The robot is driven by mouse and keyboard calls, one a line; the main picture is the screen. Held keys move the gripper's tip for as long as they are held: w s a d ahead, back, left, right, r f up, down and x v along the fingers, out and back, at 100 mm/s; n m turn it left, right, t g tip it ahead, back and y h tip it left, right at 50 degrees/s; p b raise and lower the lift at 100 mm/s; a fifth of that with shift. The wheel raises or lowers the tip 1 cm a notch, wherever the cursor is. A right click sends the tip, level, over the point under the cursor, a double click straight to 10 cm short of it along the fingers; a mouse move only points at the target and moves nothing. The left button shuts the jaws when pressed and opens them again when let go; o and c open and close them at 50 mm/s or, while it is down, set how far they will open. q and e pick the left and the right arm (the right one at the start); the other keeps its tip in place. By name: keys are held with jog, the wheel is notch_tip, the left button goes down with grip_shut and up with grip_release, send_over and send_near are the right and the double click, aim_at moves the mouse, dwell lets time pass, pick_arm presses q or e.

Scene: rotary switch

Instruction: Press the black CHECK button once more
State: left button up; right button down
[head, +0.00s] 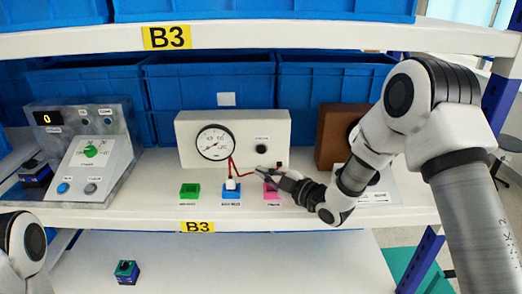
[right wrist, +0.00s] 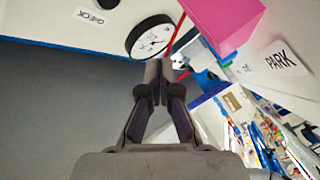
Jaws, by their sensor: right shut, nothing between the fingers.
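The black CHECK button (head: 261,149) is on the right part of the front of a white box (head: 190,128), beside a round dial gauge (head: 213,142). In the right wrist view the button (right wrist: 107,3) is cut by the top edge, with the CHECK label (right wrist: 90,16) near it. My right gripper (head: 262,172) is shut and empty, just below and in front of the button, apart from it as far as I can see. Its fingertips (right wrist: 161,68) also show in the right wrist view. My left gripper is out of view.
Red leads run from the gauge to a white piece on a blue block (head: 231,191). A green block (head: 190,190) and a pink block (head: 271,192), partly behind my gripper, stand on the shelf. A grey panel (head: 105,160) stands left, a brown box (head: 330,140) right.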

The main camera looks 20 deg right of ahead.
aim_at(262, 149)
jog(key=w, duration=0.2)
jog(key=w+d, duration=0.1)
jog(key=w, duration=0.1)
jog(key=w+d, duration=0.1)
jog(key=w, duration=0.1)
jog(key=shift+w, duration=0.35)
jog(key=shift+w+d, duration=0.1)
jog(key=shift+w, duration=0.35)
dwell(0.7)
jog(key=shift+w+d, duration=0.15)
jog(key=shift+w, duration=0.25)
jog(key=shift+w+d+b, duration=0.1)
jog(key=shift+w+b, duration=0.25)
dwell(0.5)
dwell(0.3)
jog(key=shift+s+a, duration=0.25)
jog(key=shift+s, duration=0.55)
